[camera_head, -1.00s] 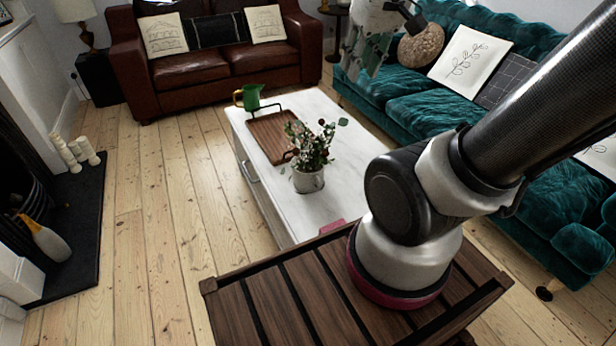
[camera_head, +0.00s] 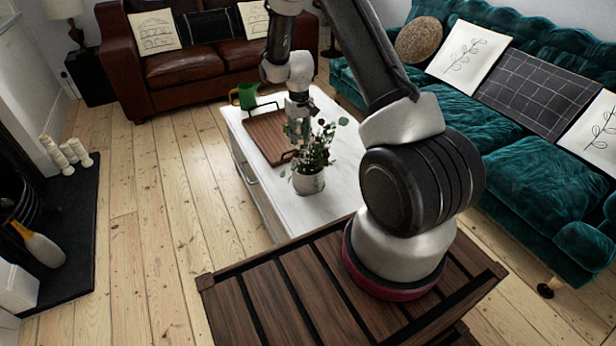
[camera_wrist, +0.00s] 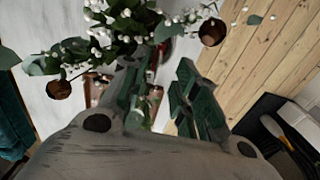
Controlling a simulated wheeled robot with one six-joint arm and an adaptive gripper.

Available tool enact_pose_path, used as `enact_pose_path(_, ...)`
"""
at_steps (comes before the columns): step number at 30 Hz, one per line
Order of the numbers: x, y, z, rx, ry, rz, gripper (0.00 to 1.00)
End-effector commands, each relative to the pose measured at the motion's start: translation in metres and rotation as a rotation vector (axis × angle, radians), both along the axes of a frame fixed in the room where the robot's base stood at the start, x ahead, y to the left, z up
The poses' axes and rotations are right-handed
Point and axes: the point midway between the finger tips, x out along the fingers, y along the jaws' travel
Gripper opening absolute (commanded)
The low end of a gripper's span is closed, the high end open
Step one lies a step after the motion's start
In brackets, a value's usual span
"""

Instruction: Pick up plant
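The plant (camera_head: 316,152) has green leaves and small pale berries and stands upright in a whitish pot (camera_head: 308,183) on the white coffee table. In the head view my gripper (camera_head: 298,128) points down at the upper left of the plant, overlapping its leaves; I cannot tell whether it touches them. In the wrist view the leaves and white berries (camera_wrist: 128,25) fill the upper left, close to the fingers. My gripper (camera_wrist: 163,90) shows two greenish fingers apart with a gap between them and nothing clearly held. The pot is not clearly visible there.
The white coffee table (camera_head: 335,205) also bears a wooden tray (camera_head: 268,138) and a green jug (camera_head: 247,96) behind the plant. A brown sofa (camera_head: 190,72) stands at the back and a teal sofa (camera_head: 470,115) at the right. The floorboards (camera_head: 165,200) at left are clear.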

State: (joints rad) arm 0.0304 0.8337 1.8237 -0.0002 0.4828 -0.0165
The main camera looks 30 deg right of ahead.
Motion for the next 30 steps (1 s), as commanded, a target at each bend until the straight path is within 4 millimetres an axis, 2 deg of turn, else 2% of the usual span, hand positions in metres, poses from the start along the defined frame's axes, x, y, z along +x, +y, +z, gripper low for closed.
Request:
enact_pose_path(15,0.004,0.001,-0.070,0.000,0.002,0.000,0.29)
enact_pose_path(23,0.005,0.001,-0.073,0.000,0.001,0.000,0.29)
enact_pose_path(28,0.005,0.001,-0.073,0.000,0.001,0.000,0.02)
enact_pose_path(30,0.005,0.001,-0.073,0.000,0.001,0.000,0.00)
